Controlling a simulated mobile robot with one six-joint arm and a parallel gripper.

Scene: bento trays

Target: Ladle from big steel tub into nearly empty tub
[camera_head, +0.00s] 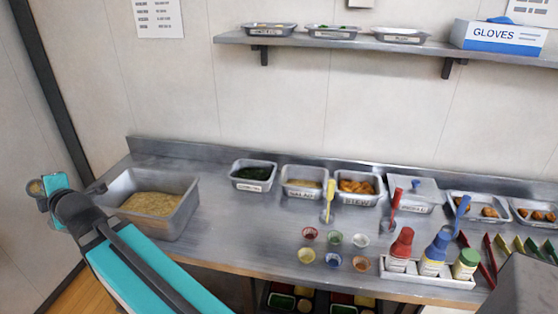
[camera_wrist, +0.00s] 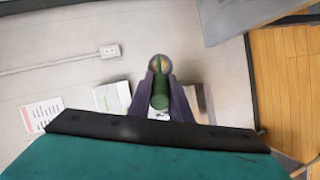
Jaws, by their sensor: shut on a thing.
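The big steel tub (camera_head: 172,217) stands at the left end of the counter, with yellowish-tan food in it. My gripper (camera_wrist: 160,90) is shut on the green handle of a ladle (camera_wrist: 160,92) in the wrist view. The ladle's round bowl (camera_head: 35,187) shows in the head view, left of the big tub and clear of it. Smaller labelled tubs stand right of the big tub: one with dark green food (camera_head: 254,184), one with a low tan filling (camera_head: 301,193), one with orange-brown food (camera_head: 357,198).
A yellow-handled utensil (camera_head: 329,200) and a red-handled one (camera_head: 395,208) stand at the tubs. Small coloured bowls (camera_head: 334,239) and a bottle rack (camera_head: 428,277) occupy the front. The counter between the big tub and small bowls is clear. A shelf (camera_head: 350,42) hangs above.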

